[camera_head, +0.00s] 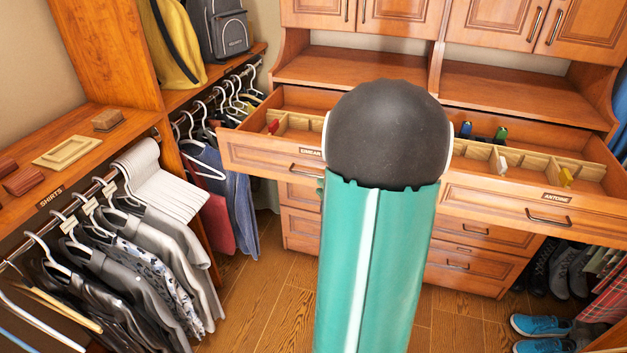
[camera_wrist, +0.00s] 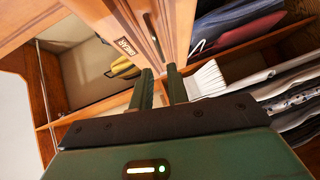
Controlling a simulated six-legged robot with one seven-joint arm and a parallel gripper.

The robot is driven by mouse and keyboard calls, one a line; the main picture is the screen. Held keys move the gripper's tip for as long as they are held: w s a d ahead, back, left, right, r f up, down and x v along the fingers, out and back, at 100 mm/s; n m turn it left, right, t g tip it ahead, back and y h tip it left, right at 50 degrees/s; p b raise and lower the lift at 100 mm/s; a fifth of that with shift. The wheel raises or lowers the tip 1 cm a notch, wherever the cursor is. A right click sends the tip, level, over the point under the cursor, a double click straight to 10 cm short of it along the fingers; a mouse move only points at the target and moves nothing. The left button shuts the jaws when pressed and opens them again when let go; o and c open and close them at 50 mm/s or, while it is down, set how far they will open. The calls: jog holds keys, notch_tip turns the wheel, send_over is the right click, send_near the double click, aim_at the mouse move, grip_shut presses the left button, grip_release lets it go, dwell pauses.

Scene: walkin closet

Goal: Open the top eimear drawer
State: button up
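The top eimear drawer (camera_head: 255,150) is wooden, carries an EIMEAR label and stands pulled out in the head view, showing a divided interior. My arm hides its right part. Its dark handle (camera_head: 306,169) is on the front. In the wrist view the labelled drawer front (camera_wrist: 180,18) is close ahead, its handle (camera_wrist: 152,33) just beyond the fingertips. My gripper (camera_wrist: 160,70) is open, with a gap between its two green fingers. It looks empty and is mostly hidden behind my arm in the head view.
The top Antoine drawer (camera_head: 490,200) also stands out at the right. Closed lower drawers (camera_head: 465,250) are below. Hanging shirts (camera_head: 130,250) fill the left side, with a wooden shelf (camera_head: 90,150) above. Blue shoes (camera_head: 540,326) lie at lower right. Some wooden floor (camera_head: 265,310) is clear.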

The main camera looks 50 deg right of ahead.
jog(key=v, duration=0.4)
jog(key=shift+s+a+r, duration=0.1)
jog(key=shift+s, duration=0.15)
jog(key=w+a+r+m+g, duration=0.2)
jog(key=w+a+r+m, duration=0.2)
jog(key=a, duration=0.2)
jog(key=w+a+r+m+g, duration=0.3)
jog(key=w+a, duration=0.1)
jog(key=a, duration=0.2)
jog(key=s+a+r+m+g+y, duration=0.1)
jog(key=s+a, duration=0.4)
jog(key=a, duration=0.6)
jog(key=s+a+r+m+g+y, duration=0.2)
jog(key=s+a, duration=0.4)
jog(key=a, duration=0.6)
jog(key=m+g+y, duration=0.1)
jog(key=m+y, duration=0.1)
jog(key=shift+a+r+g+y, duration=0.25)
jog(key=shift+g+y, duration=0.15)
jog(key=shift+s+d, duration=0.1)
